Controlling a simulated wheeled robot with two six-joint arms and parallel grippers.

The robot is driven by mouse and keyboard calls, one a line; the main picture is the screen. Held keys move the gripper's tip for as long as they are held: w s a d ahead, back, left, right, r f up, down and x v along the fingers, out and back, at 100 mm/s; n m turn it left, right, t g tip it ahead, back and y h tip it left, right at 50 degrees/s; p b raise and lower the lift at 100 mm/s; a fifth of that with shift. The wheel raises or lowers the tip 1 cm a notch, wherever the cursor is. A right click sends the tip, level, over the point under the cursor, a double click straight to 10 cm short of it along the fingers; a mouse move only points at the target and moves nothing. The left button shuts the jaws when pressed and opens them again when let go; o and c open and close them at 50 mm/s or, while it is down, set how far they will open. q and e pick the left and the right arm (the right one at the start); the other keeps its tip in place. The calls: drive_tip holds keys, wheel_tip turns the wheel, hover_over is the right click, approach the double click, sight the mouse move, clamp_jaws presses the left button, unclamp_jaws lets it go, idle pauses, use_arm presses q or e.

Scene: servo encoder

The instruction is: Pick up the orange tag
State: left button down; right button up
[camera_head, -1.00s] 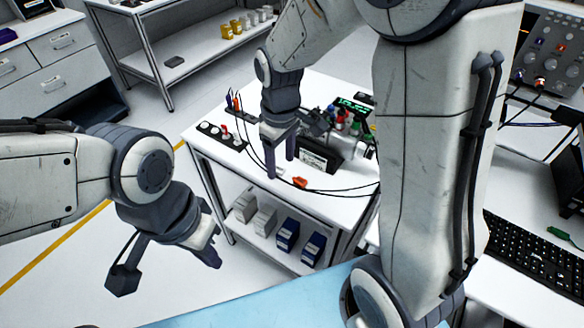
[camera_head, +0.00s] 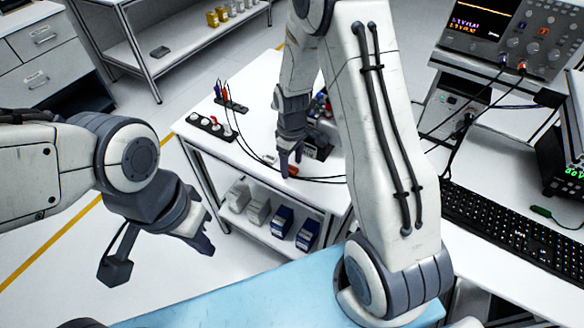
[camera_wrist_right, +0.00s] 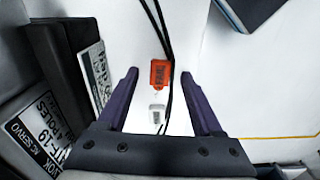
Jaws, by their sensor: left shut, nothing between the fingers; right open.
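The orange tag (camera_wrist_right: 161,73) lies on the white table between the fingers' line of reach in the right wrist view, with dark text on it. A small white label piece (camera_wrist_right: 157,114) sits just below it, nearer the gripper. In the head view the tag (camera_head: 292,171) shows as a small orange patch beside my right gripper's fingertips. My right gripper (camera_wrist_right: 158,75) is open, one finger to each side of the tag, with nothing held. My left gripper (camera_head: 207,243) is shut and empty, off to the left, away from the table.
Black cables (camera_wrist_right: 170,42) run right beside the tag. A dark servo motor with a printed label (camera_wrist_right: 35,125) stands left of the right gripper. A white table (camera_head: 200,146) carries a black strip of knobs (camera_head: 212,127). Boxes stand on the shelf below, including blue ones (camera_head: 281,221).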

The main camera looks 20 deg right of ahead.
drive_tip(key=shift+f, duration=0.4)
clamp_jaws()
drive_tip(key=shift+r, duration=0.1)
